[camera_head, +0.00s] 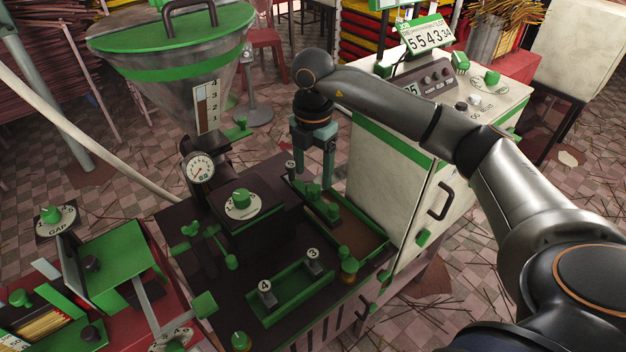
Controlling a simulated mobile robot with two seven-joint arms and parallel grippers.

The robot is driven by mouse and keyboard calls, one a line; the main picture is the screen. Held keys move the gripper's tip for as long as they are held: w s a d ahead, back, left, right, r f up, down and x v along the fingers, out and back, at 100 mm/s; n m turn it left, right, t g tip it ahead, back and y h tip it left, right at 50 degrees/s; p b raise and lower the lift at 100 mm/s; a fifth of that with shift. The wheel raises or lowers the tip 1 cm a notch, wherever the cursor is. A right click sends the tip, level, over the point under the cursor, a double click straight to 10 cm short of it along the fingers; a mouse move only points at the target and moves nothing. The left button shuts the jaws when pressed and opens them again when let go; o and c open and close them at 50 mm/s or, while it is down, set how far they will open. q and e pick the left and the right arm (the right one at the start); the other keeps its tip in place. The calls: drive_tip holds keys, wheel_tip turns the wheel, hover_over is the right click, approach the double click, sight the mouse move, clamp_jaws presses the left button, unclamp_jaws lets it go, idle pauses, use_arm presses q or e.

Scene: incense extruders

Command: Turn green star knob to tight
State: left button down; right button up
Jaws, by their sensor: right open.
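My right gripper (314,178) points down over the back of the dark machine top, its fingers apart. A small green part (315,194) lies directly below the fingertips, at the edge of a green-rimmed tray; I cannot tell whether the fingers touch it or whether it is a star knob. A green lobed handle (190,229) that looks star-shaped stands left of a round white dial with a green knob (240,198). A stacked green knob with a brassy part (348,265) stands at the tray's front corner. No "tight" mark is readable. My left gripper is out of view.
A steel hopper with a green lid rim (170,72) and a pressure gauge (200,167) stand behind left. A white cabinet (385,190) stands close right of the gripper. A small green tray (290,293) holds weights marked 3 and 4.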

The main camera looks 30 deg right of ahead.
sight(313, 188)
wheel_tip(313, 188, up, 9)
drive_tip(key=shift+f, duration=0.1)
idle(0.7)
